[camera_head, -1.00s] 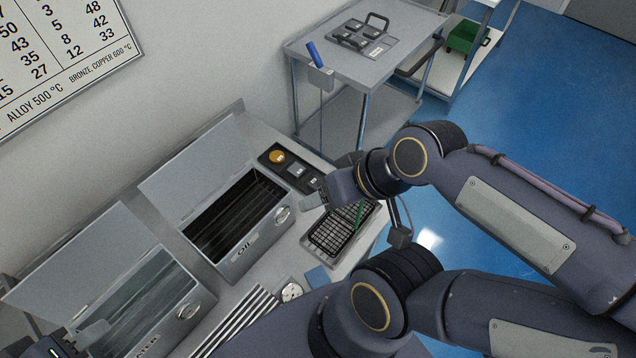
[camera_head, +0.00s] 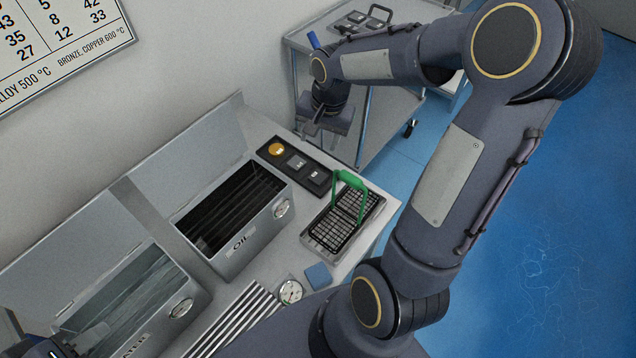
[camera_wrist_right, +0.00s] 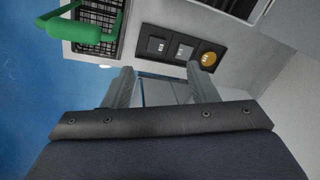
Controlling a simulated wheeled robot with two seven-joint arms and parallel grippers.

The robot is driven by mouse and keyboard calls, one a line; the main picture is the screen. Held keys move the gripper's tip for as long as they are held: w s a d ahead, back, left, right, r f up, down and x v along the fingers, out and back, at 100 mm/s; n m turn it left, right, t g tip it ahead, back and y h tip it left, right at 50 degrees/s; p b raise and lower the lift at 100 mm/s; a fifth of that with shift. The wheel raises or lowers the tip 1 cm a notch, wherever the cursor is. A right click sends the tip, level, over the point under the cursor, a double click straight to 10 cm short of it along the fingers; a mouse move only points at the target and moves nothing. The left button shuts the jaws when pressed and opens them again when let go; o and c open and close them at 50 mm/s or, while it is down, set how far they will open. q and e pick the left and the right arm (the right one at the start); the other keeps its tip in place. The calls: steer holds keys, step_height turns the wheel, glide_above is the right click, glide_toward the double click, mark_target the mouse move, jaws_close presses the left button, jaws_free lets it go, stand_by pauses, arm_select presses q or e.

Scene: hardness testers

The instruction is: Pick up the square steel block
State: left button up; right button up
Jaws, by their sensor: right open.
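A black holder (camera_head: 262,153) on the bench bears a gold round piece (camera_head: 277,149), a grey square block (camera_head: 297,161) in the middle and a darker square block (camera_head: 315,174) at its right end. The middle grey block looks like the steel one; it also shows in the right wrist view (camera_wrist_right: 181,50). My right gripper (camera_head: 311,128) is open and empty, above and beyond the holder. In the wrist view its fingers (camera_wrist_right: 162,84) are apart, with the holder past their tips. My left gripper (camera_head: 55,347) shows only partly at the bottom left corner; its jaws are unclear.
An open oil tank (camera_head: 240,245) and an open water tank (camera_head: 150,318) stand left of the holder. A wire basket with a green handle (camera_head: 349,183) sits in a tray to the right. A grey side table (camera_head: 400,42) stands behind, partly hidden by my right arm.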

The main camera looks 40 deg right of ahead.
mark_target(317, 177)
steer(key=w+d+f+m, duration=0.1)
steer(key=w+f, duration=0.1)
steer(key=f, duration=0.3)
steer(key=w+d+f+m+g+b, duration=0.1)
steer(key=w+f+m, duration=0.1)
steer(key=f, duration=0.4)
steer(key=w+d+f+m+g+b, duration=0.1)
steer(key=w+f, duration=0.1)
steer(key=f, duration=0.3)
steer(key=shift+w+d+f+h, duration=0.3)
steer(key=shift+w+d+f, duration=0.05)
steer(key=shift+w+f, duration=0.05)
steer(key=shift+m, duration=0.3)
step_height(317, 177, down, 8)
steer(key=shift+f+p, duration=0.15)
steer(key=shift+p, duration=0.25)
steer(key=c, duration=0.9)
